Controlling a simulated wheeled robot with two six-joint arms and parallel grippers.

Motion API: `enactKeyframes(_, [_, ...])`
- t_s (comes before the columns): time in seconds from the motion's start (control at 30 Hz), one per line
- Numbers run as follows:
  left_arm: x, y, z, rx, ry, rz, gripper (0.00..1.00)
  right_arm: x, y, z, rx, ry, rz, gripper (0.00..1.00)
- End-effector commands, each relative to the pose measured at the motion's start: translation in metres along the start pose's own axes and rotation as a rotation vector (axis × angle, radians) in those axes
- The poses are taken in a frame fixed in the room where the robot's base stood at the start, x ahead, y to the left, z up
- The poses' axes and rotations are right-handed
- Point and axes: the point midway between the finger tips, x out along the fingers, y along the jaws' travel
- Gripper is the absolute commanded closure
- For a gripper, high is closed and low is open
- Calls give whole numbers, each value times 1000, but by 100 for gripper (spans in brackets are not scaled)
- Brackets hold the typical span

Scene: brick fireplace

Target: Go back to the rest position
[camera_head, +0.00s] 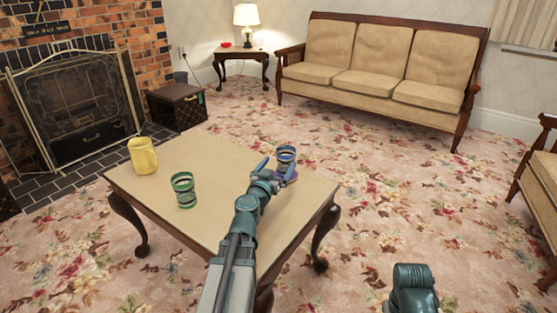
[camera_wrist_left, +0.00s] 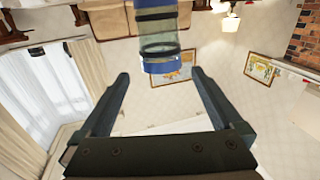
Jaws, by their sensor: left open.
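My left gripper (camera_head: 273,172) reaches over the coffee table (camera_head: 222,158), its jaws open and empty. A blue-banded cup (camera_head: 287,155) stands upright at the table's far right, just beyond the fingertips. In the left wrist view that cup (camera_wrist_left: 158,28) shows past the open fingers of my left gripper (camera_wrist_left: 160,76), with a gap to each finger. A purple, flat-looking item (camera_head: 290,177) shows under or beside the cup, partly hidden by the gripper. My right gripper is out of view; only a teal part of my right arm shows at the bottom right.
A green-banded cup (camera_head: 184,190) and a yellow mug (camera_head: 143,156) stand on the table's left half. A brown box (camera_head: 177,107) sits by the fireplace screen (camera_head: 78,102). A sofa (camera_head: 380,68) and side table (camera_head: 241,54) line the back. Carpet right of the table is clear.

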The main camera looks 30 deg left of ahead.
Motion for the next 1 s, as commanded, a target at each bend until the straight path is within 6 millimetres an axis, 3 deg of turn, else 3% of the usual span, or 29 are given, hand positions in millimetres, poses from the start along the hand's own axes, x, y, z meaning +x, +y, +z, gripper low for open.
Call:
enactKeyframes(0.67, [-5, 7, -2, 0, -2, 13, 0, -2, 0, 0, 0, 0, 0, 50])
enactKeyframes(0.77, [-4, 29, -4, 1, -17, 70, 0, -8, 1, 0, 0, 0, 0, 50])
enactKeyframes(0.83, [-4, 57, -6, 5, -40, 143, 0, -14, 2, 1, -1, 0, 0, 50])
enactKeyframes(1.0, [-16, 155, 2, 14, -172, 398, 0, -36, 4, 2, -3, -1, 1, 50])
